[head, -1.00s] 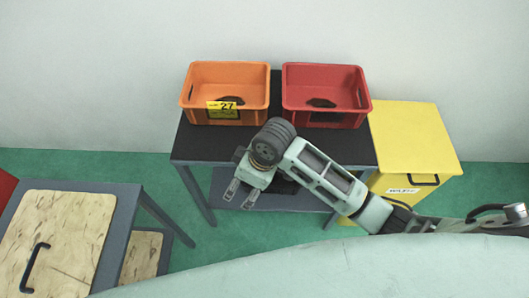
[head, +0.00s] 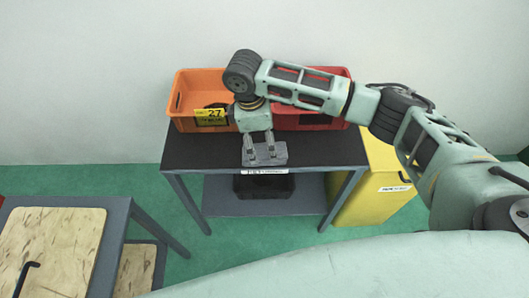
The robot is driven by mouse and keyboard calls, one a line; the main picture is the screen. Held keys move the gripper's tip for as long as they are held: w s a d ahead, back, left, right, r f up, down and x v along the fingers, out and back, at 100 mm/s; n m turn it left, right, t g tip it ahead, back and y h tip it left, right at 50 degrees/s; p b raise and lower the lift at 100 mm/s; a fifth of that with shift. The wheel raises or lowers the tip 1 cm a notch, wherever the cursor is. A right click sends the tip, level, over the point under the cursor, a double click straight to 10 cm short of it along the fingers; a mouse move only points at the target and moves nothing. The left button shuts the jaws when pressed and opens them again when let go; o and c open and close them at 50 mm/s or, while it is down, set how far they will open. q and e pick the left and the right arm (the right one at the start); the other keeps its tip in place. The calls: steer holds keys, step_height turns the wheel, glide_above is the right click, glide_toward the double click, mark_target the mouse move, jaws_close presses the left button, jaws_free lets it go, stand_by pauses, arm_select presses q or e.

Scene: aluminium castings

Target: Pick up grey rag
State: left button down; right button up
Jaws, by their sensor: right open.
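A small flat grey piece (head: 281,154), which looks like the grey rag, lies near the front edge of the black table top (head: 335,150). My right gripper (head: 259,157) points down over it with its two fingers apart. The fingers overlap the rag and hide part of it. I cannot tell whether they touch it. My left gripper is not in view.
An orange bin (head: 180,123) labelled 27 and a red bin (head: 320,123) stand at the back, partly behind my right arm. A yellow cabinet (head: 375,195) stands to the right. A dark container (head: 263,186) sits on the lower shelf (head: 225,205).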

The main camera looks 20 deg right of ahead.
mark_target(265, 151)
steer(key=f, duration=0.5)
steer(key=shift+w+d, duration=0.15)
steer(key=shift+d, duration=0.1)
steer(key=shift+c, duration=0.4)
steer(key=c, duration=1)
steer(key=shift+c, duration=0.4)
steer(key=shift+r, duration=0.65)
step_height(265, 151, up, 3)
steer(key=shift+f, duration=0.15)
steer(key=s+d+r, duration=0.7)
steer(key=s+d, duration=0.1)
steer(key=shift+s, duration=0.3)
